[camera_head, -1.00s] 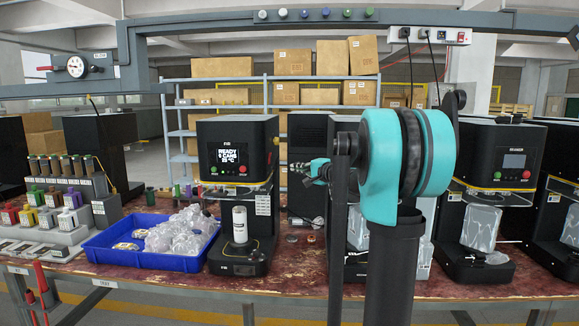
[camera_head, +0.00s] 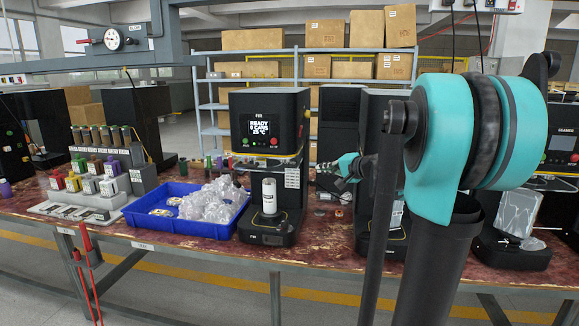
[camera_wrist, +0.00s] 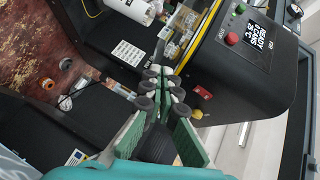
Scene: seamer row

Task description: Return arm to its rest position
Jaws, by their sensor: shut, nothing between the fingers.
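My arm rises at the right of the head view, with a large teal joint in front of the bench. My gripper (camera_head: 328,168) is small and partly hidden there, just right of the black seamer (camera_head: 268,120) with the lit screen. In the wrist view, the green-padded fingers of my gripper (camera_wrist: 163,75) are shut with nothing between them. They are close to the side of the seamer (camera_wrist: 245,70); whether they touch it I cannot tell. A white can (camera_head: 269,196) stands upright on the seamer's platform, and its end shows in the wrist view (camera_wrist: 137,8).
A blue tray (camera_head: 185,228) with clear plastic pieces stands left of the seamer. More black machines (camera_head: 520,190) line the bench (camera_head: 330,262) to the right, behind my arm. An overhead grey beam (camera_head: 225,57) carries a dial gauge.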

